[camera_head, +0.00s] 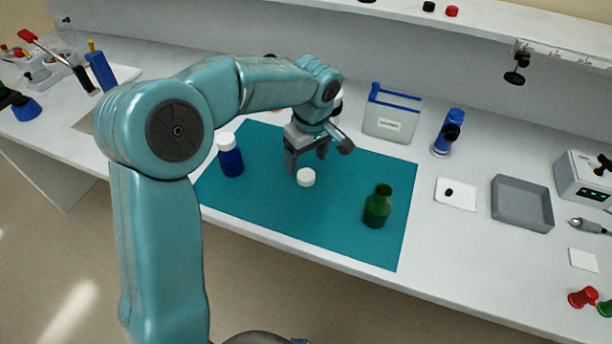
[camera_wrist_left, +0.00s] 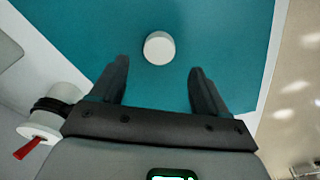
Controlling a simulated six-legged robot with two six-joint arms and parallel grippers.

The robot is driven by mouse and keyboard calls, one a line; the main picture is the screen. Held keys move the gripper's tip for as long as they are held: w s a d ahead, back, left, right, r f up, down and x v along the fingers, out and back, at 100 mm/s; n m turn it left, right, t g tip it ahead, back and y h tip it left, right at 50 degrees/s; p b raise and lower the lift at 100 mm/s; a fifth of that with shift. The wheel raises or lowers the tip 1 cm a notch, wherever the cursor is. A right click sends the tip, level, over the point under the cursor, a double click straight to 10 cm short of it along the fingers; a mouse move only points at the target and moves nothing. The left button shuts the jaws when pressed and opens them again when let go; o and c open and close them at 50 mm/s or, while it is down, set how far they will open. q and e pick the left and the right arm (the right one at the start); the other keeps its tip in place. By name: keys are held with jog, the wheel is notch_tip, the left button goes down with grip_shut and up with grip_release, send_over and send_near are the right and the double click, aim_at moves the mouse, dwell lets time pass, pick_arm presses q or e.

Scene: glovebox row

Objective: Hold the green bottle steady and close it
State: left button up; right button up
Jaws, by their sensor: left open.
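The green bottle (camera_head: 377,206) stands upright and uncapped on the teal mat (camera_head: 340,240), right of the mat's middle. A white cap (camera_head: 305,177) lies on the mat, left of the bottle and apart from it. My left gripper (camera_head: 308,168) is open and empty just above and behind the cap. In the left wrist view, the white cap (camera_wrist_left: 159,48) lies ahead of the gap between the open fingers (camera_wrist_left: 160,85). A blue bottle (camera_head: 230,160) with a white cap stands at the mat's left. My right gripper is not in view.
Behind the mat stand a clear box with a blue rim (camera_head: 390,118) and a blue cylinder (camera_head: 447,133). A white card (camera_head: 456,194) and grey tray (camera_head: 521,203) lie to the right. The mat between cap and green bottle is clear.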

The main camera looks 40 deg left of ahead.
aim_at(306, 175)
pick_arm(q)
notch_tip(306, 175, down, 5)
jog(key=shift+w+a+f, duration=0.1)
dwell(0.5)
jog(key=c, duration=1.1)
